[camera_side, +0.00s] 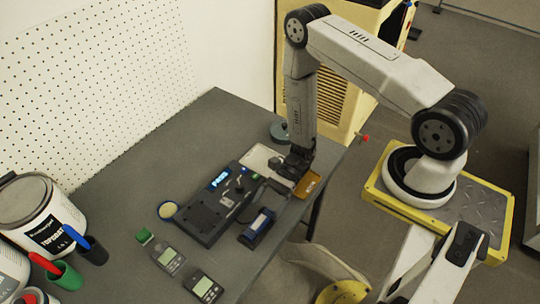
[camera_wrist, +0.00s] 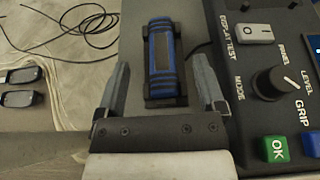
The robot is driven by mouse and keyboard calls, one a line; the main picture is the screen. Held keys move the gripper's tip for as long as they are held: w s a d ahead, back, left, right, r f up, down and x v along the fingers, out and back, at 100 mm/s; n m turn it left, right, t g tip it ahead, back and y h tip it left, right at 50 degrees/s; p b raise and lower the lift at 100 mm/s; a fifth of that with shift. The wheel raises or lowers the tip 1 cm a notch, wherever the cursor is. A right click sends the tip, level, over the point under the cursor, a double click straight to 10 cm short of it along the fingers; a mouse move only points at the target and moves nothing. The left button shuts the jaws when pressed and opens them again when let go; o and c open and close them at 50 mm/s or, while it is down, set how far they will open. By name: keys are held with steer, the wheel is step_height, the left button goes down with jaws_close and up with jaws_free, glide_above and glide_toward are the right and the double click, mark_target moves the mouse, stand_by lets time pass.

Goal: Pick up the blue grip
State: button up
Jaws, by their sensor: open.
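The blue grip (camera_wrist: 163,55) is a blue bar with black ridges. It rests in a dark holder on the grey table, next to the console (camera_wrist: 250,75). In the side view, the grip (camera_side: 259,223) lies at the console's front right. My gripper (camera_wrist: 161,66) is open and empty. In the wrist view its two fingers appear either side of the grip, with the grip farther off between them. In the side view my gripper (camera_side: 281,183) is above the table, behind and to the right of the grip. No contact with the grip shows.
The black console (camera_side: 207,212) has a switch, knob and buttons. An orange tray (camera_side: 308,185) lies near my gripper. A paint can (camera_side: 42,215) and marker cups stand far left.

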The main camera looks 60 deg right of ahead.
mark_target(266, 212)
step_height(266, 212, down, 2)
steer(key=shift+f, duration=0.2)
steer(key=shift+x, duration=1.55)
steer(key=shift+f, duration=0.1)
jaws_close()
